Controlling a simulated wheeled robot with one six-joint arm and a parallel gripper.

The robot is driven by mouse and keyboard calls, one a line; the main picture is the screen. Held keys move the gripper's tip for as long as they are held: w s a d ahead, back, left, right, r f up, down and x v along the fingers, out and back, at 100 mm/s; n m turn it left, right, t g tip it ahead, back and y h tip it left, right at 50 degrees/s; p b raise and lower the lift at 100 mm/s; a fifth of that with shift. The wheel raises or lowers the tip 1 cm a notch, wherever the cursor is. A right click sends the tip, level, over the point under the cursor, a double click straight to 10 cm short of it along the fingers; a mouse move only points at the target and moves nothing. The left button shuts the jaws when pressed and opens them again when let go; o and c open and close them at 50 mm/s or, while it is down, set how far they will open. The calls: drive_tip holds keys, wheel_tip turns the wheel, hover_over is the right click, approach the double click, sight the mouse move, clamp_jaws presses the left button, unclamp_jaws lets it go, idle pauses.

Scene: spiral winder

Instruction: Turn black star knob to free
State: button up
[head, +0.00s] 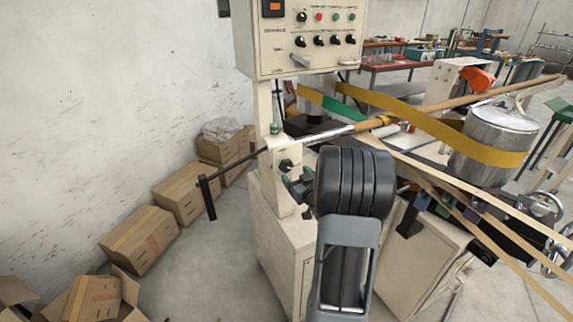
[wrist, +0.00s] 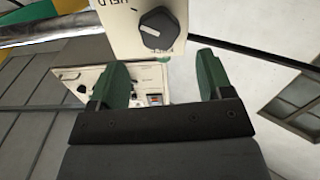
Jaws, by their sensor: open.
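The black star knob (head: 287,165) sits on the cream post of the winding machine in the head view, just beyond my gripper (head: 294,191). In the wrist view the knob (wrist: 157,28) is round with lobes and a pale pointer mark, on a cream plate (wrist: 122,38). Upside-down lettering that looks like "HELD" is at the plate's upper left, and another small label, hard to read, is by the knob's lower right. My gripper (wrist: 161,78) is open and empty. Its two green fingers stand apart, with the knob above the gap between them in the picture, not between them.
A black crank handle (head: 207,196) on a thin rod sticks out left of the post. A control box (head: 305,40) hangs above. A mandrel with yellow belt (head: 450,138) runs to the right. Cardboard boxes (head: 140,238) line the wall; the floor between is clear.

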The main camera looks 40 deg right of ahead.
sight(287, 166)
drive_tip(key=shift+w+d+p, duration=0.25)
drive_tip(key=shift+w+p, duration=0.1)
drive_tip(key=shift+w, duration=1.4)
drive_tip(key=shift+w+d+p, duration=0.2)
drive_tip(key=shift+w+p, duration=0.1)
drive_tip(key=shift+w, duration=1.4)
drive_tip(key=shift+c, duration=0.2)
drive_tip(key=c, duration=0.9)
